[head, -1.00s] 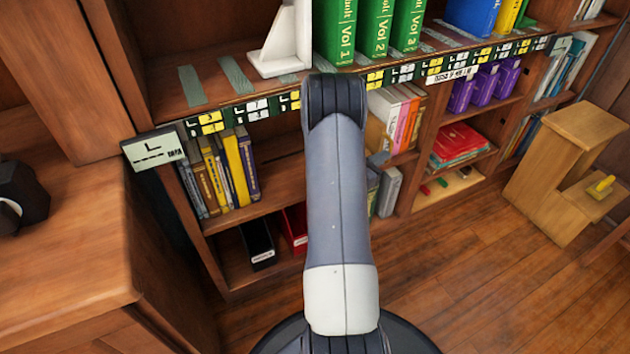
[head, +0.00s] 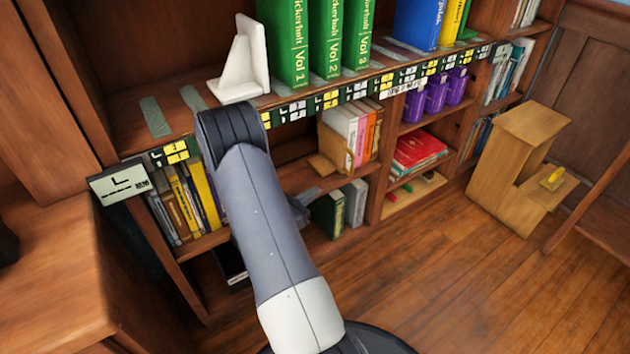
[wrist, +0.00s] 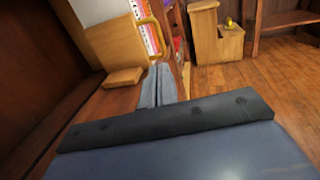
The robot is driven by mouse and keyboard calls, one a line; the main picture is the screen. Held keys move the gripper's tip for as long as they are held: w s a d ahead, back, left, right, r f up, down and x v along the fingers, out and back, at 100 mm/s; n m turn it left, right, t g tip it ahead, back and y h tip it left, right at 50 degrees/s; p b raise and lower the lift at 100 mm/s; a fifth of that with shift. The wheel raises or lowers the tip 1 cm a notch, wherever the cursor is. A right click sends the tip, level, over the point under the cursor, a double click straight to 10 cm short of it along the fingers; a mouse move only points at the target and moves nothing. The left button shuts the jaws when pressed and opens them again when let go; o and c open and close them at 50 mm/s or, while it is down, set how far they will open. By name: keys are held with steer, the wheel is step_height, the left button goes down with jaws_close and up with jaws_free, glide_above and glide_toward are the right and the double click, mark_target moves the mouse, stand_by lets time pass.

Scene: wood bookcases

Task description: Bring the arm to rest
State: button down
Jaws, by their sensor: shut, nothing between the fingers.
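My grey arm (head: 265,225) rises from the bottom of the head view and leans left, its dark elbow joint in front of the upper shelf edge. My gripper (head: 307,198) shows only in part behind the arm, by the lower shelf with the books. In the wrist view my gripper (wrist: 158,84) shows as grey-blue fingers close together, shut and empty. They point along a wooden shelf towards a small wooden block (wrist: 123,77). Whether they touch the shelf cannot be told.
The bookcase holds green volumes (head: 325,40), a white bookend (head: 243,65), pink and orange books (head: 355,135) and purple boxes (head: 435,95). A wooden step stool (head: 515,160) stands right. A wooden cabinet (head: 50,270) is close on the left. Open floor (head: 450,270) lies front right.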

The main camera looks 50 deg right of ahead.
mark_target(352, 167)
steer(key=shift+a, duration=0.2)
steer(key=d, duration=0.4)
steer(key=d+b, duration=0.1)
steer(key=d, duration=0.4)
steer(key=d+b, duration=0.1)
steer(key=d, duration=0.4)
steer(key=shift+s, duration=0.35)
steer(key=shift+w+a, duration=0.15)
steer(key=shift+a, duration=0.15)
steer(key=shift+f, duration=0.1)
